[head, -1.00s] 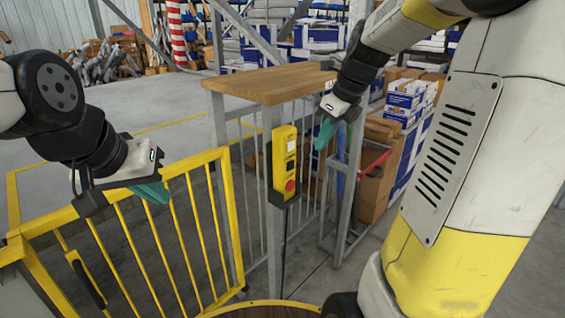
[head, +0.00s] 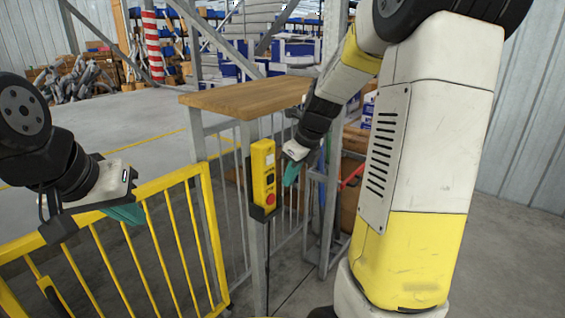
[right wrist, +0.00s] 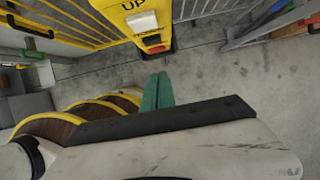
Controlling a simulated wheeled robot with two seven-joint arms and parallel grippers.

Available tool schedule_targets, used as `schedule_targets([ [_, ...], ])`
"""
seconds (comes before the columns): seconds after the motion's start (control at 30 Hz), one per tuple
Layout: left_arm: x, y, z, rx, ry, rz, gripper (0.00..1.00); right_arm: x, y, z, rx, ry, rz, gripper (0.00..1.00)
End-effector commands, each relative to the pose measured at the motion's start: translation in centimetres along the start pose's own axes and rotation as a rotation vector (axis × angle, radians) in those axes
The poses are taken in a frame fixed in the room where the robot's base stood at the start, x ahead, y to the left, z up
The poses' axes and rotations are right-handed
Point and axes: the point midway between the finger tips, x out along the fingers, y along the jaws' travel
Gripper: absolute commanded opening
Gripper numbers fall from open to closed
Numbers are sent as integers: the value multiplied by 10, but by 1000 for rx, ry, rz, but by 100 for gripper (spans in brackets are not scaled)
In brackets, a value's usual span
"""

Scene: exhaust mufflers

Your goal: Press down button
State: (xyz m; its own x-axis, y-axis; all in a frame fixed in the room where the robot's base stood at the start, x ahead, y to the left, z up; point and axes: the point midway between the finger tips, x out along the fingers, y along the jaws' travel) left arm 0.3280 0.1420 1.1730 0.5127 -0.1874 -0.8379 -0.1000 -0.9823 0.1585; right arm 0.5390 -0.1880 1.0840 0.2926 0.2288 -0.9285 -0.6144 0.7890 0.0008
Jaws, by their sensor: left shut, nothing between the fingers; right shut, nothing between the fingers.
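A yellow button box (head: 263,174) hangs upright on a grey post under a wooden top, with a red round button (head: 270,198) low on its face.
A yellow railing gate (head: 150,230) stands left of the post. The wooden top (head: 245,97) lies above the box. A grey frame with a red handle (head: 352,177) stands to the right. Shelves with blue and white boxes are behind. Open floor lies at the left.

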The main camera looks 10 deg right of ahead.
Motion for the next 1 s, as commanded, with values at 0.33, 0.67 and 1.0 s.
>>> schedule_targets([
  [0.33, 0, 0, 0, 0, 0, 0, 0, 24, 0, 33, -1, 1, -1, 0],
  [0.67, 0, 0, 0, 0, 0, 0, 0, 25, 0, 37, -1, 1, -1, 0],
  [1.0, 0, 0, 0, 0, 0, 0, 0, 32, 1, 55, -2, -2, 0, 0],
])
